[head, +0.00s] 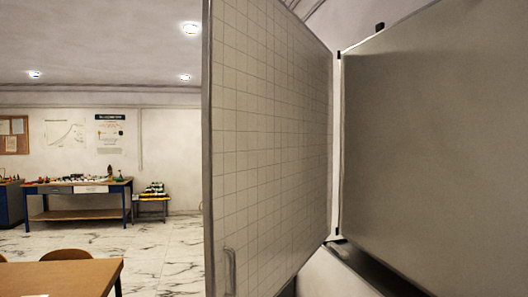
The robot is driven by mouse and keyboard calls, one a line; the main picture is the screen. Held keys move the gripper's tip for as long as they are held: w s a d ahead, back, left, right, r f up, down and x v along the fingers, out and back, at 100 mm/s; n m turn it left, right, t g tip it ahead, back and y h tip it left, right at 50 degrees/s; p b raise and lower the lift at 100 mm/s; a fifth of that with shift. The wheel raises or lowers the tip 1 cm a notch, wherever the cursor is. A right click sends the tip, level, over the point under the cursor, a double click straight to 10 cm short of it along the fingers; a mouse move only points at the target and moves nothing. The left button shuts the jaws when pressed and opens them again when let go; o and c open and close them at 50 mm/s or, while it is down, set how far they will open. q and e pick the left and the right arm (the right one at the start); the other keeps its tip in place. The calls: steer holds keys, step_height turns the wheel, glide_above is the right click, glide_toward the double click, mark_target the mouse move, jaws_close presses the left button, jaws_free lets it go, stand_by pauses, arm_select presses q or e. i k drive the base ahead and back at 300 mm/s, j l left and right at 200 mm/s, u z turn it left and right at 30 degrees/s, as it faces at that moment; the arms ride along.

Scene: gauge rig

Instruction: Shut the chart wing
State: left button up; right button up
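The chart wing (270,150) is a tall panel with a square grid on its face. It stands swung out from the grey board (440,140) at the right, meeting it near a vertical hinge edge (337,145). A small metal handle (230,270) sits low on the wing, close to its free edge at the left. The lower end of the wing runs out of the picture. Neither of my grippers shows in the head view.
A brown table (65,278) with chairs stands at the lower left. A workbench (78,190) with many small items is against the far wall, with a small stand (152,205) beside it. The marble floor (165,250) between them is clear.

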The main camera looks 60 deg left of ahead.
mark_target(267, 108)
steer(key=u, duration=1.65)
